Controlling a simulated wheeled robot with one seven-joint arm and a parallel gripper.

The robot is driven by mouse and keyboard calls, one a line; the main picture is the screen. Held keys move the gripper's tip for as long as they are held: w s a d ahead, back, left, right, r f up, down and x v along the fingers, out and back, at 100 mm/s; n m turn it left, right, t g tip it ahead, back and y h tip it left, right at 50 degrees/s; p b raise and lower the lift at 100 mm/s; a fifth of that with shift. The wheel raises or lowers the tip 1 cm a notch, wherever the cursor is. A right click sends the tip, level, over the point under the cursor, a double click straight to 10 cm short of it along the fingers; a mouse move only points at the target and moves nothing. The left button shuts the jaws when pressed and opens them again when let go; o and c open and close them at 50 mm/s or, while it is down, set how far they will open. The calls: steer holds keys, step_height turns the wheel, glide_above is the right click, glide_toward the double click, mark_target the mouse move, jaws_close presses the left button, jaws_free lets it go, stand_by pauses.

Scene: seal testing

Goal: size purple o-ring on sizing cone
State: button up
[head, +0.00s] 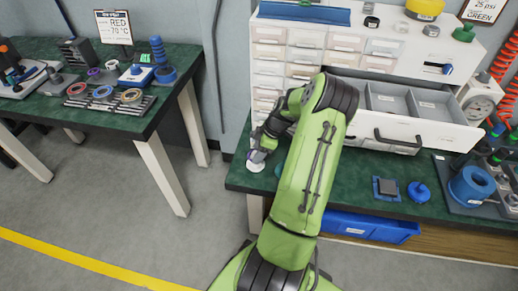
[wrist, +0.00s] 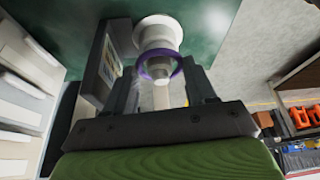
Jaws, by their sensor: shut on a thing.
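The purple o-ring (wrist: 180,70) is between my gripper's fingertips in the wrist view. My gripper (wrist: 162,76) is shut on it. The white sizing cone (wrist: 157,30) has a wide round base on the green bench and a narrower stepped body. The ring appears around the cone's narrow part in this view. I cannot tell whether it touches the cone or hangs above it. In the head view my gripper (head: 260,150) is at the bench's left end, just above the cone's white base (head: 256,166). The ring is too small to make out there.
A framed card (wrist: 107,55) stands close beside the cone. A white drawer cabinet (head: 330,50) with an open drawer (head: 420,125) is at the back. A second green table (head: 130,110) holds several rings and tools at the left. Grey floor (head: 110,215) separates the tables.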

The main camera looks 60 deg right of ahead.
steer(key=shift+f, duration=0.3)
steer(key=shift+f, duration=0.6)
steer(key=o, duration=1.1)
step_height(320, 180, up, 9)
steer(key=p, duration=0.6)
steer(key=shift+r, duration=0.1)
